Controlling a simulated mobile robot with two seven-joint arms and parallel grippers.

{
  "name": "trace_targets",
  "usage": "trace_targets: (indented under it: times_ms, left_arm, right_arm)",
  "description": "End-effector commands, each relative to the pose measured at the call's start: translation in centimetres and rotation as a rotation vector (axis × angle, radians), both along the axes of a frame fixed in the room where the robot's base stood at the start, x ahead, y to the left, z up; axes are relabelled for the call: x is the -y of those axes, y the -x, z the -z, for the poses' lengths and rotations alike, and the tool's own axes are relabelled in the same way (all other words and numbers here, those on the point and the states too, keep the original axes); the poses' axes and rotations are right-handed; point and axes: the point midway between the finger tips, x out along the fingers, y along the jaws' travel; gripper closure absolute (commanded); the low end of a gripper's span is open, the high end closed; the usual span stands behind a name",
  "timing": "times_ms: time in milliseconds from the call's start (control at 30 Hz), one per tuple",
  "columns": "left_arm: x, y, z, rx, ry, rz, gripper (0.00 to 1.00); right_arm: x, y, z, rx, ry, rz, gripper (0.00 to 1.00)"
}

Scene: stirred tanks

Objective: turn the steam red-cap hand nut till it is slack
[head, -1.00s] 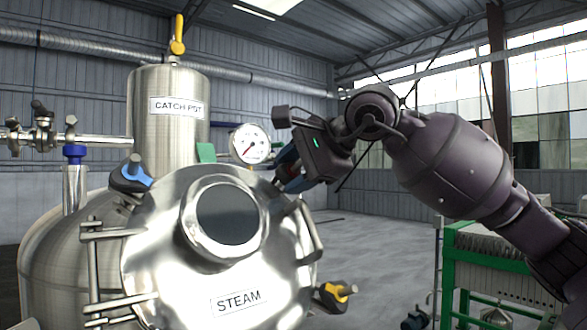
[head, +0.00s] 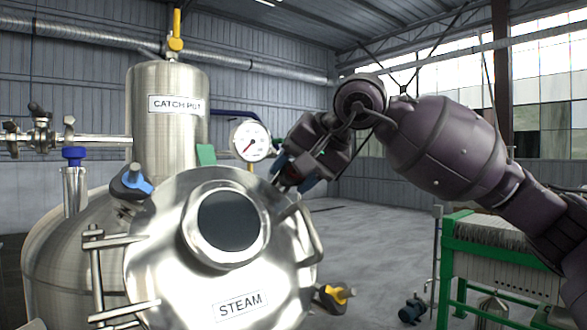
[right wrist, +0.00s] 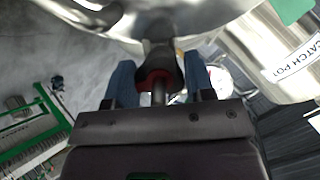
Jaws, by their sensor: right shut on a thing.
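The steam lid (head: 165,275) is a round, shiny steel cover with a dark sight glass (head: 228,220) and a STEAM label (head: 240,304). My right gripper (head: 285,182) is at the lid's upper right rim. In the right wrist view its two blue fingers stand either side of the red-cap hand nut (right wrist: 154,79), and the gripper (right wrist: 158,82) is shut on it. The nut's dark body and a metal stud show between the fingers. In the head view the gripper mostly hides the nut. My left gripper is not in view.
A blue hand nut (head: 132,181) sits at the lid's upper left and a yellow one (head: 335,296) at its lower right. A pressure gauge (head: 250,141) and the catch pot (head: 168,130) stand behind. A green-framed unit (head: 495,250) is at right, with open floor between.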

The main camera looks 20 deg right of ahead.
Motion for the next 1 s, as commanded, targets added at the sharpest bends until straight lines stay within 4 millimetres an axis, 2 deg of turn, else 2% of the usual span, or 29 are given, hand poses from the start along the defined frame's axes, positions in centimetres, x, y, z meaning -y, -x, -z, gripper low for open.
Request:
trace_targets:
  times_ms: [300, 733, 767, 900, 1000]
  left_arm:
    - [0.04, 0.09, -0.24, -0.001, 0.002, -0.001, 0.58]
    - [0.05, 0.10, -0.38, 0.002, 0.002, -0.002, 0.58]
    - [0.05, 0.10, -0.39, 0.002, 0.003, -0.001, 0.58]
    - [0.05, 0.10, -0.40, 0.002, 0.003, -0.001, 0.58]
    - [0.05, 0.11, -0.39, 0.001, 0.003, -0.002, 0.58]
  right_arm:
    - [-0.01, 0.01, -0.04, 0.025, 0.067, -0.044, 0.74]
    - [-0.01, 0.01, -0.01, 0.028, 0.073, -0.048, 0.74]
    - [-0.02, 0.01, -0.01, 0.028, 0.072, -0.049, 0.49]
    - [-0.02, 0.01, -0.01, 0.028, 0.072, -0.049, 0.28]
    - [-0.02, 0.01, -0.01, 0.028, 0.072, -0.048, 0.25]
